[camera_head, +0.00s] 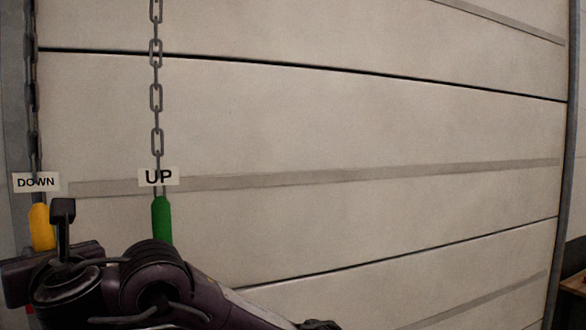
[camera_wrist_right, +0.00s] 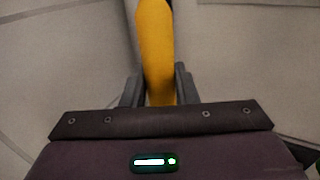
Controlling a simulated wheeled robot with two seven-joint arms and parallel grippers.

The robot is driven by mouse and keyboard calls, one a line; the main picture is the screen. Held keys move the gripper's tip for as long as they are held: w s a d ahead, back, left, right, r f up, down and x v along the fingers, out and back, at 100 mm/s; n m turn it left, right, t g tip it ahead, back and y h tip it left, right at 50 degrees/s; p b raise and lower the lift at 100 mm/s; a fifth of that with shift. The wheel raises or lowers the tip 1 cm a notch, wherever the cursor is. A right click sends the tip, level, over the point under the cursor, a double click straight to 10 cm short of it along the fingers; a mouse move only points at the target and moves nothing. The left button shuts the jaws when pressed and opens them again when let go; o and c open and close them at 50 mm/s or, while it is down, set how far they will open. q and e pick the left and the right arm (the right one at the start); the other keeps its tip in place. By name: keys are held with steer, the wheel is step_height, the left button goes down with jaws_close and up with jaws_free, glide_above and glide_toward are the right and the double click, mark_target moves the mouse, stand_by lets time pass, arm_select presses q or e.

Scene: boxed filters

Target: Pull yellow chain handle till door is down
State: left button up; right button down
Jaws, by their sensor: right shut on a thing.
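The yellow chain handle (camera_head: 41,226) hangs at the left of the head view under a "DOWN" label (camera_head: 36,182). Its lower part is hidden behind my right arm. In the right wrist view the yellow handle (camera_wrist_right: 155,50) runs down between the two fingers of my right gripper (camera_wrist_right: 158,88), which is shut on it. The door (camera_head: 350,130) is a pale panelled surface filling most of the head view. Its bottom edge is out of view. My left gripper is not in view.
A green handle (camera_head: 162,220) with an "UP" label (camera_head: 158,177) hangs on a second chain (camera_head: 156,97), close to the right of the yellow one and just behind my right arm. A brown wooden surface (camera_head: 573,284) shows at the lower right edge.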

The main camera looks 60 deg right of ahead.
steer(key=shift+r, duration=0.1)
step_height(320, 180, down, 14)
steer(key=b, duration=1.3)
steer(key=shift+r, duration=0.25)
stand_by(0.8)
step_height(320, 180, up, 14)
steer(key=p, duration=1.2)
steer(key=shift+f, duration=0.3)
jaws_free()
steer(key=s+a+p, duration=0.1)
steer(key=s+p, duration=0.6)
steer(key=s, duration=0.4)
steer(key=shift+p, duration=0.3)
